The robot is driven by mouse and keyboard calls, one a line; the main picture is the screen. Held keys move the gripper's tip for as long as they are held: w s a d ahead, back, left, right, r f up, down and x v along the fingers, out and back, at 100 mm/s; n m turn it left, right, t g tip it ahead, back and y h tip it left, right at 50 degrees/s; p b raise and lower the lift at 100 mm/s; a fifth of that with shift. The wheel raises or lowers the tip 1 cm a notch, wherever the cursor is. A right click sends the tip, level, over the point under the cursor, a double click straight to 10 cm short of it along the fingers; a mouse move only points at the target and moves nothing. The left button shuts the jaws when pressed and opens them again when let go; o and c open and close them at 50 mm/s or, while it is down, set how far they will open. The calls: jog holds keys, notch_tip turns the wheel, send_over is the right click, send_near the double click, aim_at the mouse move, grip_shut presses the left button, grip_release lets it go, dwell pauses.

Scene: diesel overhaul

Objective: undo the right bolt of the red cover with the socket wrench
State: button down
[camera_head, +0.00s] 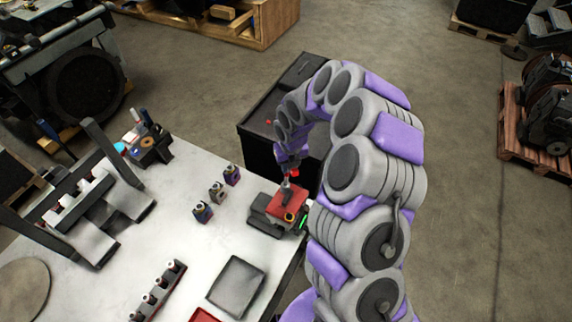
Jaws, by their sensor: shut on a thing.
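The red cover (292,201) sits on a dark grey block at the right edge of the white table. My arm reaches over from the right, and my gripper (291,172) is above the cover's far side. It is shut on the socket wrench (287,185), a small grey tool pointing down toward the cover. I cannot tell whether the wrench touches a bolt. The right bolt cannot be made out at this size.
Several small dark bottle-like parts (217,192) stand left of the cover. A grey square plate (236,286) and a rack of parts (158,292) lie nearer on the table (190,240). A black cabinet (262,150) stands behind the cover. Open floor lies beyond.

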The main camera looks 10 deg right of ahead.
jog(key=shift+d+r, duration=0.2)
jog(key=shift+r, duration=0.55)
jog(key=m+b, duration=0.1)
jog(key=m, duration=0.2)
jog(key=shift+s+a+f+b, duration=0.1)
jog(key=shift+s+f+b, duration=0.1)
jog(key=shift+b, duration=0.2)
jog(key=m, duration=0.2)
jog(key=shift+a+r+m+h+b, duration=0.2)
jog(key=shift+a+m+h+b, duration=0.1)
jog(key=shift+m+b, duration=0.1)
jog(key=shift+t+b, duration=0.3)
jog(key=shift+b, duration=0.3)
jog(key=shift+w+a+t+b, duration=0.15)
jog(key=shift+w+t+b, duration=0.15)
jog(key=shift+b, duration=0.25)
jog(key=shift+a+h, duration=0.1)
jog(key=shift+h, duration=0.2)
jog(key=shift+w+a+r+p, duration=0.1)
jog(key=shift+r+p, duration=0.05)
jog(key=shift+p, duration=0.3)
jog(key=shift+f, duration=0.2)
